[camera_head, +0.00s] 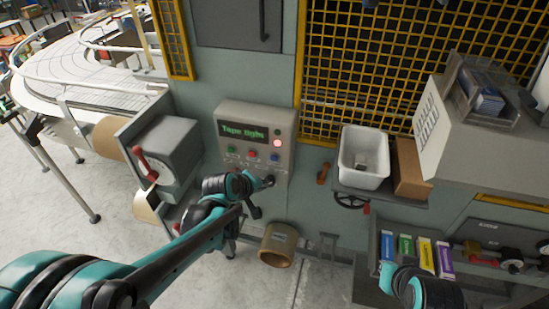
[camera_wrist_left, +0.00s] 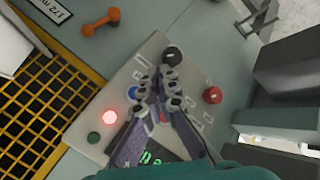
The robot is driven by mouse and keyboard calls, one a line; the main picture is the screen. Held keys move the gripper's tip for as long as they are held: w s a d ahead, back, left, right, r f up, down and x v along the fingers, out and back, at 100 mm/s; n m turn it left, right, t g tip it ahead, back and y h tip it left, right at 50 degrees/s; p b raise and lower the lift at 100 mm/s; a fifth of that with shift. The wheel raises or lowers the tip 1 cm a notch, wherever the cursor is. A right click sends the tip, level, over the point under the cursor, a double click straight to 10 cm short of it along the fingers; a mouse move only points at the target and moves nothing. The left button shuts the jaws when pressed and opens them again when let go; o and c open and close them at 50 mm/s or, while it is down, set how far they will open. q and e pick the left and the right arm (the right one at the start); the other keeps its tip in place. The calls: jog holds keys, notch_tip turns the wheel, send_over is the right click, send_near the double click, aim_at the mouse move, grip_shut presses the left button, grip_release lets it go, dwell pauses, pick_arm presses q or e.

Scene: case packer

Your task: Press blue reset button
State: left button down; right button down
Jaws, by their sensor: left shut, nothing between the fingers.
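The control panel (camera_head: 232,112) is a grey box on the machine front with a green "Tape light" display (camera_head: 243,132). The blue button (camera_head: 274,157) is at the right of a row with a red button (camera_head: 252,153) and a green button (camera_head: 231,150). My left gripper (camera_head: 264,184) is just below this row, in front of the panel's lower part by a black knob (camera_head: 268,180). In the wrist view the shut, empty left fingers (camera_wrist_left: 168,76) point toward the knob (camera_wrist_left: 172,55). My right gripper's fingers are not visible.
A red lamp (camera_head: 278,143) glows on the panel. A red knob (camera_wrist_left: 212,95) shows in the wrist view. A grey box with a red handle (camera_head: 146,165) is left of the panel; a white bin (camera_head: 364,174) is right. Coloured cartons (camera_head: 426,253) sit lower right.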

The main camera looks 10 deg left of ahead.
aim_at(274, 158)
pick_arm(q)
jog(key=shift+w, duration=0.1)
jog(key=shift+w+d+b, duration=0.15)
jog(key=shift+w+b, duration=0.45)
jog(key=shift+w, duration=3.75)
jog(key=shift+w, duration=0.4)
jog(key=shift+w, duration=0.45)
jog(key=shift+s, duration=0.15)
jog(key=shift+s+b, duration=0.3)
jog(key=shift+s, duration=0.45)
